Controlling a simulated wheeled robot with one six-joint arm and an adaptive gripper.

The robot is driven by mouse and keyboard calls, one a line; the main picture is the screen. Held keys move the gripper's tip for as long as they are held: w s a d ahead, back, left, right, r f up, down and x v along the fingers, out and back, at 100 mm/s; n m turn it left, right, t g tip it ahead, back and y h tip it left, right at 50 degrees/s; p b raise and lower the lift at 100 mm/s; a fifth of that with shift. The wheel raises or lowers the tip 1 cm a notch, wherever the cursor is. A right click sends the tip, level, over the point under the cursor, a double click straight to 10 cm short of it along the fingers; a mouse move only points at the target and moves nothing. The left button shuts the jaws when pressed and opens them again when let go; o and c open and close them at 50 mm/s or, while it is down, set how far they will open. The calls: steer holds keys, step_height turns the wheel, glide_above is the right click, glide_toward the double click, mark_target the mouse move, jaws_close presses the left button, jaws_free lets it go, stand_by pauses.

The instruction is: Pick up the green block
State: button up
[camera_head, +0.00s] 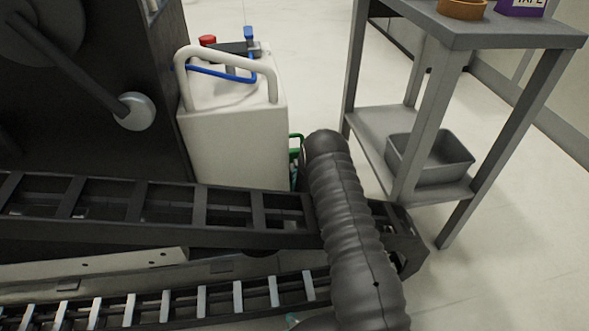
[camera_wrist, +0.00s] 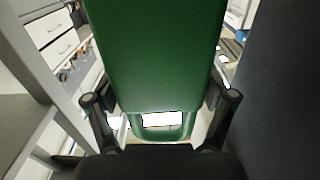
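In the wrist view a large green thing with a flat body (camera_wrist: 155,55) fills the upper middle, with a narrower green loop like a handle at its near end. My gripper (camera_wrist: 165,97) has its two dark fingers spread wide, one on each side of the green thing. Gaps show between the fingers and the loop; whether the fingers touch the body's sides I cannot tell. In the head view only a small green part (camera_head: 297,142) shows, behind my ribbed dark arm cover and beside a white container. My gripper is hidden in the head view.
The white container (camera_head: 235,135) with a loop handle stands beside a dark machine (camera_head: 85,95). A grey table (camera_head: 470,28) at the right carries a round brown thing and a purple box, with a grey bin (camera_head: 440,162) on its lower shelf. The floor at the far right is clear.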

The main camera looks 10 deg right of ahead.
steer(key=c, duration=0.8)
steer(key=shift+c, duration=0.9)
steer(key=shift+r, duration=0.15)
